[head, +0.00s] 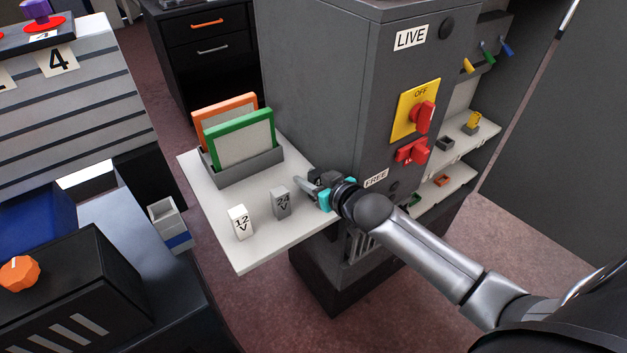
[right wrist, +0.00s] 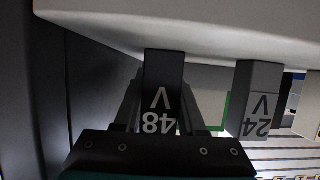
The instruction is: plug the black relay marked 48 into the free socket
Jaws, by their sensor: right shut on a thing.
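My right gripper (head: 308,187) reaches over the right side of the white side table (head: 262,258), next to the grey cabinet. In the right wrist view it is shut on the black relay marked 48 V (right wrist: 163,70), whose label appears upside down. The relay's far end is at the pale tabletop (right wrist: 210,28); I cannot tell if it touches. The relay is mostly hidden by the gripper in the head view. The FREE label (head: 376,178) is on the cabinet just beyond my wrist; the socket is not clearly visible. My left gripper is not in view.
A grey 24 V relay (head: 281,202) stands close left of my right gripper, and a white 12 V relay (head: 240,222) farther left. A rack (head: 247,167) holds orange- and green-framed panels behind. The cabinet (head: 318,90) has a red switch (head: 422,114) and open shelves (head: 458,140).

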